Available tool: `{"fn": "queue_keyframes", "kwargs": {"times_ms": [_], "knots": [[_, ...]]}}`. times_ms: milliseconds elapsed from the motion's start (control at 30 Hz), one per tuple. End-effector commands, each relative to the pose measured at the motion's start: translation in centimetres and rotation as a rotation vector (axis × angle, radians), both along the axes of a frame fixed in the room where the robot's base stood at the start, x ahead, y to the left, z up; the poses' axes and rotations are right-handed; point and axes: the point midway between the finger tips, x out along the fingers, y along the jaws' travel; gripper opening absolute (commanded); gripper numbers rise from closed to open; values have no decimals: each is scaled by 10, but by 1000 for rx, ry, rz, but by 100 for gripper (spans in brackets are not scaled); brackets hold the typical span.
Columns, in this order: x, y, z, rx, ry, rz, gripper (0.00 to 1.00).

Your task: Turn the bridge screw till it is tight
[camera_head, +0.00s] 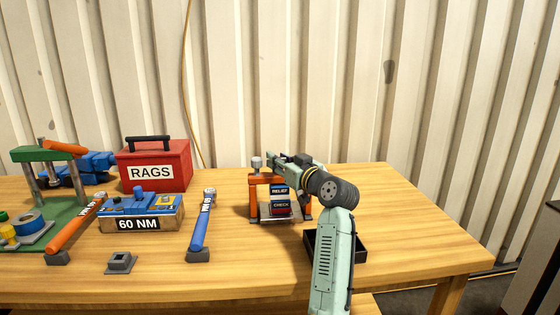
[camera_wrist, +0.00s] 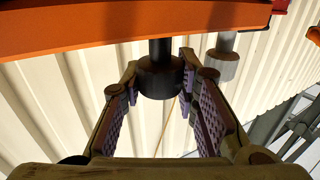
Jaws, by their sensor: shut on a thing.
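My gripper (camera_wrist: 160,72) is shut on this screw head, one finger on each side. A grey metal screw (camera_wrist: 222,62) shows to its right; a silver knob (camera_head: 256,163) tops the bridge's left end in the head view. The black head is hidden there.
A dark open tray (camera_head: 358,247) lies beside and behind my forearm. Left stand a blue wrench (camera_head: 202,222), a 60 NM block (camera_head: 140,218), a red RAGS box (camera_head: 153,165), an orange wrench (camera_head: 78,225) and a green frame (camera_head: 40,154). The table's right end is clear.

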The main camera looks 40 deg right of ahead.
Motion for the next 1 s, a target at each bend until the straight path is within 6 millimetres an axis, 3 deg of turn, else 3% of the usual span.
{"fn": "queue_keyframes", "kwargs": {"times_ms": [467,1000], "knots": [[1,2,0,-2,0,-151,0],[3,3,0,1,0,-640,0]]}}
